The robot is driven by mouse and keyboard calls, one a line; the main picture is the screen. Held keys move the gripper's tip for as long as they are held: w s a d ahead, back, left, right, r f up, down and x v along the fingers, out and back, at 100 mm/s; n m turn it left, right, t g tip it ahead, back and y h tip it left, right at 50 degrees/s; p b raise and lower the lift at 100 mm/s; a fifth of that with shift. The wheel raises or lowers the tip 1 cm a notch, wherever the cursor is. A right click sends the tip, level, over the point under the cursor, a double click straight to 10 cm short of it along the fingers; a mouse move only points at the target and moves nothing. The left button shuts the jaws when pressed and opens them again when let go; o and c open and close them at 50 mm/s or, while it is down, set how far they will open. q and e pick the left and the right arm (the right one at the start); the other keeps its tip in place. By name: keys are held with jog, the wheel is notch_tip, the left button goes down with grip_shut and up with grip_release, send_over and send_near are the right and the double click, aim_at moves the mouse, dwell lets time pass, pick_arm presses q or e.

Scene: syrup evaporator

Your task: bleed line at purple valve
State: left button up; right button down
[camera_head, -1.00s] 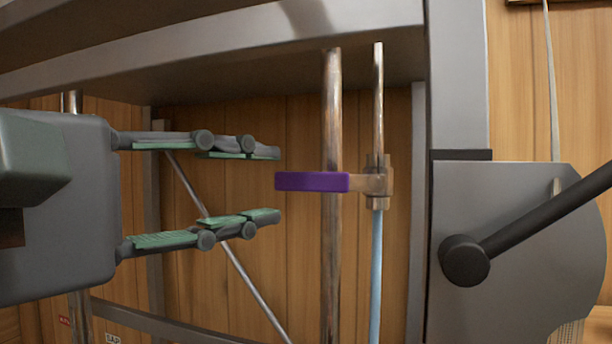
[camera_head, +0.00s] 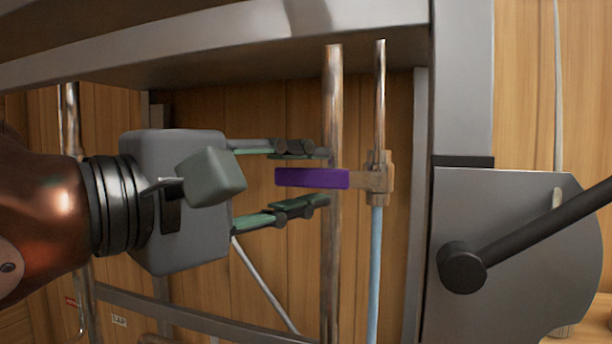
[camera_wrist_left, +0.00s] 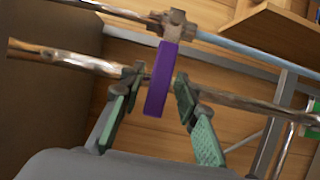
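The purple valve handle (camera_head: 312,178) lies level, reaching left from a brass valve body (camera_head: 380,178) on a thin vertical pipe; light blue tubing (camera_head: 374,270) runs down below the valve. My left gripper (camera_head: 322,177) is open, one finger above the handle and one below. The fingertips reach about the handle's middle in the head view, with gaps on both sides. In the left wrist view the handle (camera_wrist_left: 161,78) stands between the open fingers (camera_wrist_left: 157,92), apart from both pads. My right gripper is not in view.
A thicker vertical pipe (camera_head: 331,270) passes by the handle, close to the fingertips. A grey metal beam (camera_head: 250,40) runs above, and a grey post (camera_head: 460,80) stands to the right. A dark lever arm (camera_head: 540,225) with a round knob end is at right.

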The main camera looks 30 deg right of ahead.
pick_arm(q)
grip_shut()
jog(key=shift+f, duration=0.1)
dwell(0.5)
